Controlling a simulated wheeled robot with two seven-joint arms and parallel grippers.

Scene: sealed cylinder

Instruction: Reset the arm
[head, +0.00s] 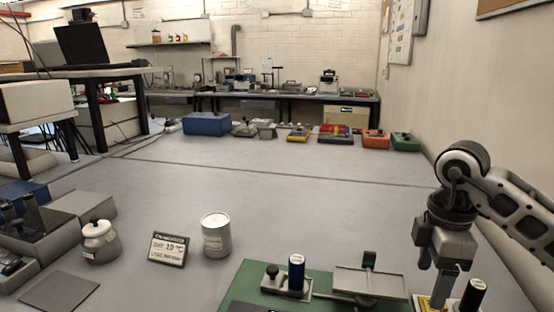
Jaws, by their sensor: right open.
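My right arm (515,205) comes in from the right edge and bends down at the wrist. My right gripper (445,268) points down, open, at the lower right, above or beside a yellow-based fixture (424,303). I see nothing held between its fingers. A black cylinder with a light label (473,296) stands just right of the gripper. A dark blue cylinder with a white top (296,273) stands upright on a metal fixture on the green board (242,291), well left of the gripper. My left gripper is not in view.
A white can (216,240), a small sign (169,249) and a lidded jar (100,243) stand at left-centre. A dark flat plate (60,291) lies front left. A metal plate fixture (370,282) sits on the green board. The middle of the table is clear; boxes line its back.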

